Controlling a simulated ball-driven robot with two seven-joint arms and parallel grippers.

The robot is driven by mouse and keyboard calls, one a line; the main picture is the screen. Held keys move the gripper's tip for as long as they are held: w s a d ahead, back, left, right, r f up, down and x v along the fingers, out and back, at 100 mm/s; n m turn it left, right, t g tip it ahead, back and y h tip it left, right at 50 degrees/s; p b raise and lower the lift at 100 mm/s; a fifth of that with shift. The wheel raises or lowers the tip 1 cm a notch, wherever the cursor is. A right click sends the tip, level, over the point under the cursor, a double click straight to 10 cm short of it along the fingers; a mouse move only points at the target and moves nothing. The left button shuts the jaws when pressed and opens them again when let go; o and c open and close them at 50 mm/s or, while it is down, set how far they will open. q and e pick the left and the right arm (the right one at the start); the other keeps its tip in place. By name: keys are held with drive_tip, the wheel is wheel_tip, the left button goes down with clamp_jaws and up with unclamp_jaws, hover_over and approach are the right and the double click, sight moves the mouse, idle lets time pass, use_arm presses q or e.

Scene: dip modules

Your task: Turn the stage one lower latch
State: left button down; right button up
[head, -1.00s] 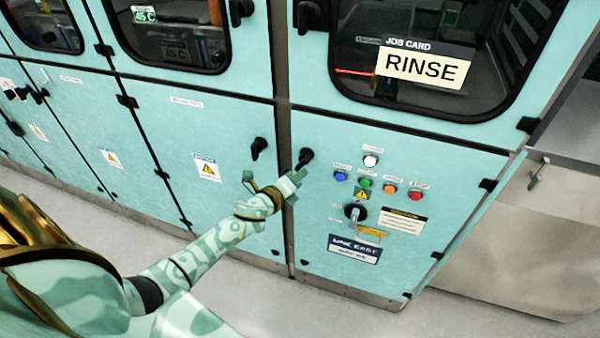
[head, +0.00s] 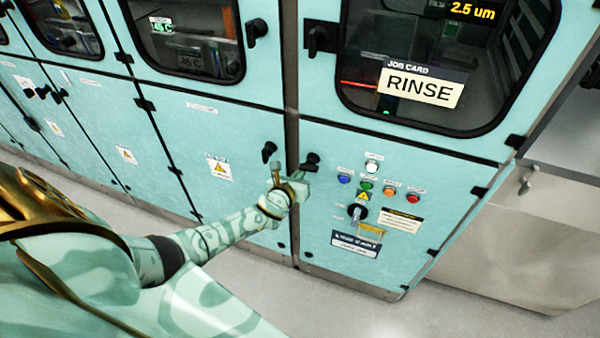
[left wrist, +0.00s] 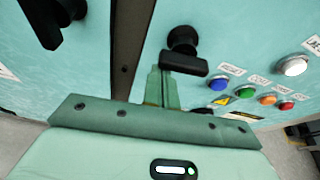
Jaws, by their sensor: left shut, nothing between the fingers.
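A black lower latch (head: 312,160) sits at the top left of the door with the buttons; no stage name is readable by it. My left gripper (head: 303,178) is shut and empty, right at this latch's handle. In the left wrist view the latch (left wrist: 184,45) has a round boss and a bar handle lying nearly level. The shut fingers (left wrist: 163,88) end at the handle's left part; I cannot tell whether they touch it. A second black lower latch (head: 269,151) is on the door to the left and also shows in the left wrist view (left wrist: 45,20). My right gripper is not in view.
Several coloured buttons (head: 367,186) and a black rotary switch (head: 357,212) are right of the latch. A grey post (head: 291,130) divides the two doors. Upper latches (head: 318,38) and a window with a RINSE card (head: 421,87) are above. The floor (head: 330,305) in front is clear.

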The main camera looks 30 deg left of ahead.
use_arm(q)
drive_tip(key=shift+r+m+p, duration=0.15)
drive_tip(key=shift+m+p, duration=0.25)
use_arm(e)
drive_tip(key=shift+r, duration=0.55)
use_arm(q)
drive_tip(key=shift+y, duration=0.3)
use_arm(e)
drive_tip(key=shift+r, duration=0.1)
